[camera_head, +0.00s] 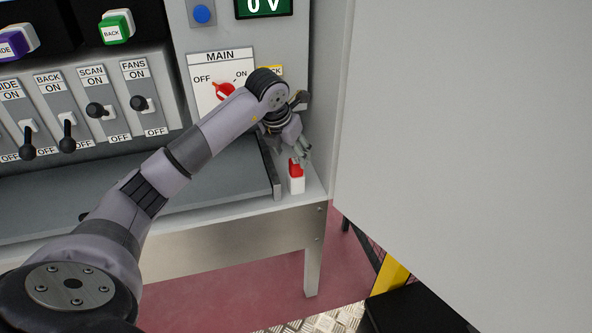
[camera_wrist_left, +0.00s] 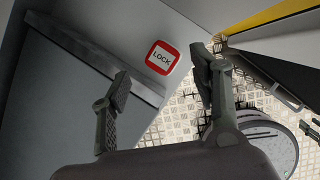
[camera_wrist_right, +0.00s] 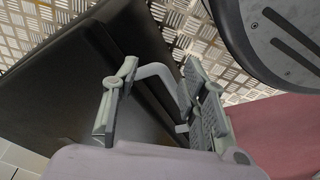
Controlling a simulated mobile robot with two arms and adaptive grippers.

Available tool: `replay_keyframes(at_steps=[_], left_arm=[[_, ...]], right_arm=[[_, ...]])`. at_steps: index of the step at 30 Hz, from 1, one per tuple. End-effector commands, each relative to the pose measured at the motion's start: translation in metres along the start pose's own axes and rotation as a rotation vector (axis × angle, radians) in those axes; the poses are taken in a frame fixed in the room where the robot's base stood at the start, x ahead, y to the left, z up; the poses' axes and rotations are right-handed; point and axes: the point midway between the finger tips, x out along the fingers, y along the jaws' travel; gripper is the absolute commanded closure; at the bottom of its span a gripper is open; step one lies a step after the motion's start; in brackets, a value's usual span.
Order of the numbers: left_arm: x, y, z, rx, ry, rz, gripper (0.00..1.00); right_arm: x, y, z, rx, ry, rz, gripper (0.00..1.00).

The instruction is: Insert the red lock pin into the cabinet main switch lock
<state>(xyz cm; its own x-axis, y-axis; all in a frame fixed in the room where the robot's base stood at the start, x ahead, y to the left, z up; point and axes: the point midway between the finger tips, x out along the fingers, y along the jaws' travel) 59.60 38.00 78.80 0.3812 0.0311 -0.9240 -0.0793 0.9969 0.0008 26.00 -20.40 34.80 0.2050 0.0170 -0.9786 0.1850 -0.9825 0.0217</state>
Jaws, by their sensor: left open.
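The red lock pin (camera_head: 296,168) stands upright in a white holder (camera_head: 297,185) on the right end of the grey shelf. From above in the left wrist view, its top is a white square marked LOCK with a red rim (camera_wrist_left: 162,58). My left gripper (camera_head: 302,152) is open just above the pin, pointing down. In its wrist view, the pin top shows between and beyond the fingertips. The main switch has a red knob (camera_head: 224,91) on a white plate. A yellow label (camera_head: 276,71) beside it is partly hidden by my left wrist, and the lock opening is hidden. My right gripper (camera_wrist_right: 160,75) is open and empty.
A raised grey ledge (camera_head: 272,168) runs just left of the pin. A cabinet side wall (camera_head: 322,130) and a large pale panel (camera_head: 460,140) stand to the right. Black toggle switches (camera_head: 67,140) line the left panel. A display (camera_head: 264,6) reads 0 V.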

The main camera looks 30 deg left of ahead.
Motion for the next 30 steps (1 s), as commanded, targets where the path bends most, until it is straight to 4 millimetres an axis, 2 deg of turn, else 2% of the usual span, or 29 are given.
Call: replay_keyframes(at_steps=[4,9,13,21,30], left_arm=[[0.011,-0.002,0.000,0.000,0.002,-0.003,0.44],[0.038,-0.004,0.000,-0.001,0.003,-0.003,0.44],[0.052,-0.004,0.000,0.000,0.002,-0.003,0.44],[0.054,-0.003,0.001,0.000,-0.001,-0.001,0.44],[0.054,-0.003,0.001,0.000,-0.001,-0.001,0.63]], right_arm=[[-0.002,0.000,-0.001,0.000,0.000,0.001,0.60],[-0.008,0.001,-0.007,0.001,0.007,0.001,0.60],[-0.013,0.001,-0.011,0.002,0.009,0.001,0.60],[-0.018,0.001,-0.016,0.002,0.018,0.001,0.60],[-0.016,0.001,-0.012,0.003,0.011,0.001,0.60]])
